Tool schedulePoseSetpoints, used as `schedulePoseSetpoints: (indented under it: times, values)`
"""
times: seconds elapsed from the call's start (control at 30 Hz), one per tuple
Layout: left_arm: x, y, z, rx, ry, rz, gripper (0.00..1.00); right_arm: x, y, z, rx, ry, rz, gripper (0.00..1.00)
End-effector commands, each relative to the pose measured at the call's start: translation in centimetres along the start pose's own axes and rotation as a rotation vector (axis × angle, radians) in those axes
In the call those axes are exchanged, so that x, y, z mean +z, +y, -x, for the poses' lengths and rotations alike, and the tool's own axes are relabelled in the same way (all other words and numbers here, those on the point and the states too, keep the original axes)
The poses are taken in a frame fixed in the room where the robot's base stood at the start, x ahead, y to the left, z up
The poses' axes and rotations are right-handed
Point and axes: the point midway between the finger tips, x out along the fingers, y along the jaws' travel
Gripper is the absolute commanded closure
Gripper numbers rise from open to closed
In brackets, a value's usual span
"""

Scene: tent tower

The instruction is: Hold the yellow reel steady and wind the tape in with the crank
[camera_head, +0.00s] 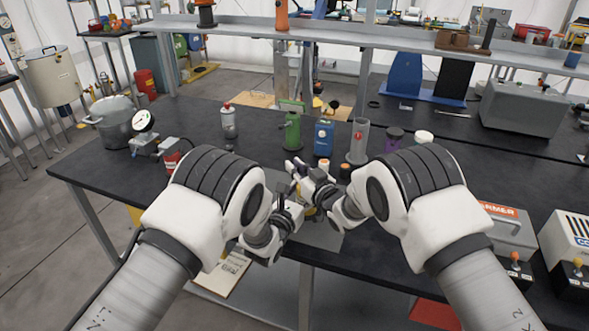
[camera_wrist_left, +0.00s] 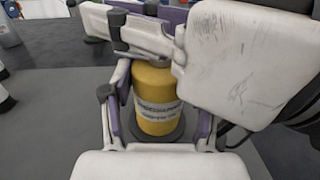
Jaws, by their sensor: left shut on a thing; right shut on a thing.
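The yellow reel (camera_wrist_left: 157,88) is a yellow cylinder with a pale printed label, upright on a dark round foot in the left wrist view. In the head view only a small yellow patch (camera_head: 309,211) of it shows between my grippers. My left gripper (camera_wrist_left: 158,118) is shut around the reel's body, a finger on each side. My right gripper (camera_head: 300,178) is shut at the reel's top, where its white and purple fingers cross above it in the left wrist view. The crank in its grip is mostly hidden. I cannot make out the tape.
A green bottle (camera_head: 292,132), a blue container (camera_head: 324,138) and a grey cylinder (camera_head: 358,142) stand just behind my grippers. A spray can (camera_head: 229,122) and a gauge (camera_head: 145,122) are to the left. Toolboxes stand at the right.

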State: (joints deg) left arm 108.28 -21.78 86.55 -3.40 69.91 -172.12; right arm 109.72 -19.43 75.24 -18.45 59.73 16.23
Motion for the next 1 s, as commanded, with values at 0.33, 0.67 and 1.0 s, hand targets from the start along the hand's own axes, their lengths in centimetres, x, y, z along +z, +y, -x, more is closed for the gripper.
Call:
schedulePoseSetpoints:
  times: [0.33, 0.67, 1.0]
  values:
    - [-0.09, -0.22, 0.03, -0.005, 0.002, -0.002, 1.0, -0.19, 0.39, -0.13, 0.097, 0.003, 0.001, 1.0]
    - [-0.1, -0.23, 0.04, -0.005, 0.002, -0.002, 1.0, -0.18, 0.43, -0.12, 0.103, 0.003, 0.001, 1.0]
    - [-0.1, -0.14, 0.03, -0.003, 0.002, -0.001, 1.0, -0.08, 0.43, -0.09, 0.103, 0.001, 0.0, 0.58]
